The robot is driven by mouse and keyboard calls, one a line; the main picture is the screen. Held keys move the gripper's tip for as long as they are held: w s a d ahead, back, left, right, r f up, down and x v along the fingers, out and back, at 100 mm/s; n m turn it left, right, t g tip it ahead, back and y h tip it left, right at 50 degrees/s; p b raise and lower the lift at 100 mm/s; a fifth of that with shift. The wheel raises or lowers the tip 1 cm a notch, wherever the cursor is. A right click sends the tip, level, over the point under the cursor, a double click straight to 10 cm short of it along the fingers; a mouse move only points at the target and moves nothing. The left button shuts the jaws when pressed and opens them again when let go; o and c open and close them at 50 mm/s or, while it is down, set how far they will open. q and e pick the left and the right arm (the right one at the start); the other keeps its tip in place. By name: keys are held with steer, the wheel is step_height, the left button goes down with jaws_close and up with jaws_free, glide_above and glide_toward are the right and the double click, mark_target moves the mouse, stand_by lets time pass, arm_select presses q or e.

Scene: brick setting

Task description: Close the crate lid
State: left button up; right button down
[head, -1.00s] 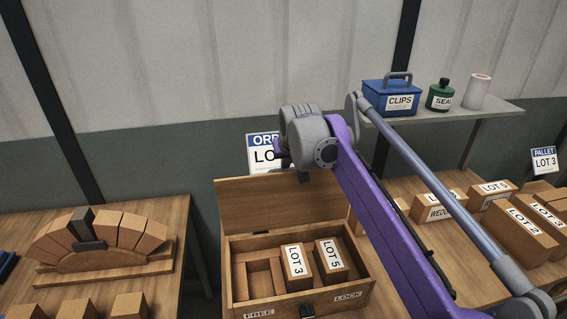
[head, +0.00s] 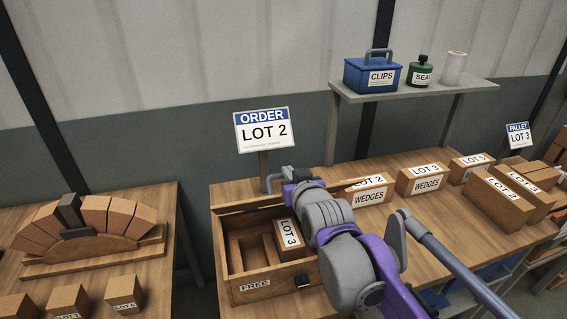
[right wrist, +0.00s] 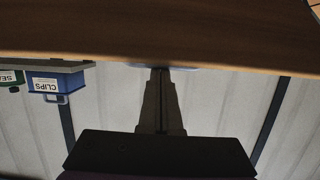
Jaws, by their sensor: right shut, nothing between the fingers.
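The wooden crate (head: 236,291) stands on the table, with a FREE label and a dark latch (head: 302,281) on its front. Its lid (head: 245,206) shows nearly edge-on above the crate's back, tilted forward and partly open. A LOT 3 block (head: 289,235) and empty compartments show inside; my right arm hides the crate's right part. My right gripper (head: 272,182) is shut and empty, behind the lid's upper edge. In the right wrist view its fingers (right wrist: 161,72) point at the wooden lid (right wrist: 160,35), very close; contact is unclear. My left gripper is not in view.
An ORDER LOT 2 sign (head: 264,131) stands behind the crate. A shelf (head: 420,91) holds a blue CLIPS box (head: 372,76). A brick arch (head: 90,235) stands on the left table.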

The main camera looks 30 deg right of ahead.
steer(key=s+f, duration=0.1)
steer(key=s+f+t+b, duration=0.1)
steer(key=shift+s+a+t+b, duration=0.3)
steer(key=shift+a, duration=0.05)
arm_select(q)
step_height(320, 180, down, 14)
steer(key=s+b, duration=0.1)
steer(key=b, duration=0.9)
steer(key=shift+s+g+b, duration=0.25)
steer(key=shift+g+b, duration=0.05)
arm_select(e)
steer(key=shift+s+a+f+t+h, duration=0.35)
steer(key=shift+s+f+t, duration=0.8)
steer(key=shift+f, duration=0.8)
steer(key=shift+s+a+f+t+h, duration=0.35)
steer(key=shift+s+f+t, duration=0.55)
steer(key=shift+s+f, duration=0.75)
steer(key=shift+s+a+f+t+h, duration=0.35)
steer(key=shift+s+f+t, duration=0.65)
steer(key=shift+f, duration=1.2)
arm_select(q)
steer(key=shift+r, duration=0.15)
